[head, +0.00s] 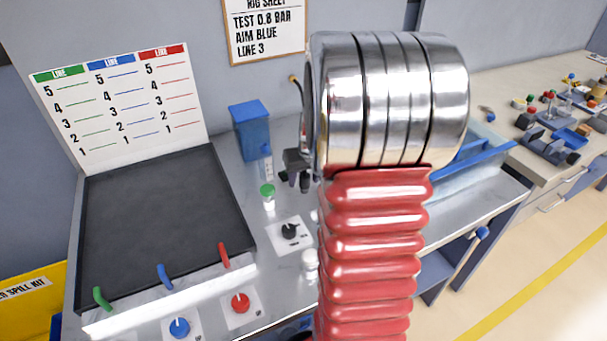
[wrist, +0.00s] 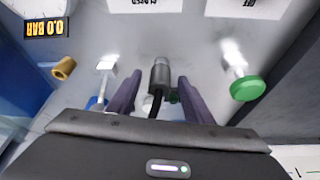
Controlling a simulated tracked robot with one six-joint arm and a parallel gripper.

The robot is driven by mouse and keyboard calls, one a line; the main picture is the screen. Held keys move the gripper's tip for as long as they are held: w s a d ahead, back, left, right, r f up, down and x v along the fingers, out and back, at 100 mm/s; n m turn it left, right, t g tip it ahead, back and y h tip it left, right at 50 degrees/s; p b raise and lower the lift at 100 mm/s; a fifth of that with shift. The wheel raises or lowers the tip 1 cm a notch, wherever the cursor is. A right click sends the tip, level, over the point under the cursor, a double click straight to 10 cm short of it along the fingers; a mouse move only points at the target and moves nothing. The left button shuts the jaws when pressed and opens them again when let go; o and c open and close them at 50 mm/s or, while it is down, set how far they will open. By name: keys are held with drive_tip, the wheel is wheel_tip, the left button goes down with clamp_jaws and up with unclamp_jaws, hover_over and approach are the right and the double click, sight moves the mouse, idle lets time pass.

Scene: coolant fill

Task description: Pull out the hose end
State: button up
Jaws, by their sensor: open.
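The hose end (wrist: 160,74) is a dark grey cylinder with a black hose running from it toward my gripper in the wrist view. My gripper (wrist: 159,80) is open, with one dark finger on each side of the hose end and visible gaps between. In the head view my gripper (head: 299,163) is small and dark, just left of my arm, above the bench. My arm hides much of the bench there. I cannot tell how deep the hose end sits in its socket.
A green cap (wrist: 247,88) on a white neck stands right of the fingers; a white T-shaped handle (wrist: 105,67) and brass fitting (wrist: 63,68) are left. A blue container (head: 250,130) stands behind. The black panel (head: 160,220) with coloured hooks is at left.

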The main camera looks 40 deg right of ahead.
sight(305, 175)
drive_tip(key=shift+f, duration=0.1)
drive_tip(key=c, duration=1.1)
drive_tip(key=o, duration=0.5)
drive_tip(key=shift+c, duration=0.2)
drive_tip(key=c, duration=0.3)
drive_tip(key=shift+r, duration=0.45)
drive_tip(key=shift+r, duration=2.35)
